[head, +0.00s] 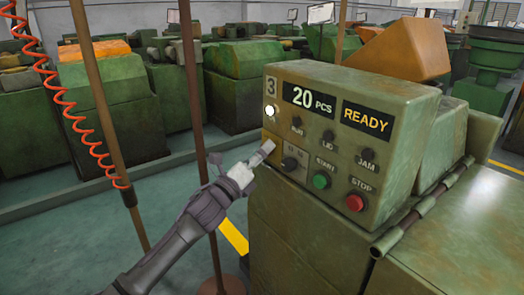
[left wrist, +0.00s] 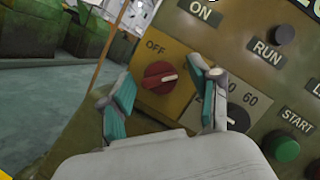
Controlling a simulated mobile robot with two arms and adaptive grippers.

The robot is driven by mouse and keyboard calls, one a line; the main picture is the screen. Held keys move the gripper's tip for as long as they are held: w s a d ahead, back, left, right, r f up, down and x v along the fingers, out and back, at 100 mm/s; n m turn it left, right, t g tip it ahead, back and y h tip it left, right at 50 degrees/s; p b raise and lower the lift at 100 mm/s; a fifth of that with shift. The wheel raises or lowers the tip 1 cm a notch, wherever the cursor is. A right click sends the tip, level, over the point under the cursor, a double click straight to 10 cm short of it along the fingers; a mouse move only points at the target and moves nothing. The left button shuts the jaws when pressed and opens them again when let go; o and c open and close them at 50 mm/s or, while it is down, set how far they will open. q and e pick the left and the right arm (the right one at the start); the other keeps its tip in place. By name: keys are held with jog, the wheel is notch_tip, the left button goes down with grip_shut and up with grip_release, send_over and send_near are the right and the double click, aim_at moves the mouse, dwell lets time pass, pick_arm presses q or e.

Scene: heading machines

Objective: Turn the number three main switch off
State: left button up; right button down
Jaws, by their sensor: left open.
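The machine panel marked 3 (head: 272,85) faces me in the head view. In the left wrist view, a red rotary switch (left wrist: 160,78) sits on a yellow plate with OFF and ON labels. Its white mark is at its right end in the picture. My left gripper (head: 264,152) is at the panel's left edge, and its hand hides the red switch in the head view. In the left wrist view its open teal fingers (left wrist: 160,88) stand on either side of the switch. I cannot tell whether they touch it. My right gripper is not in view.
Close to the switch are a black dial (head: 290,163), the green START button (head: 321,181) and the red STOP button (head: 355,202). A white lamp (head: 270,111) is lit above. Brown poles (head: 190,90) stand left of the panel. Green floor (head: 100,215) lies open at left.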

pick_arm(q)
jog(key=shift+w+d, duration=0.15)
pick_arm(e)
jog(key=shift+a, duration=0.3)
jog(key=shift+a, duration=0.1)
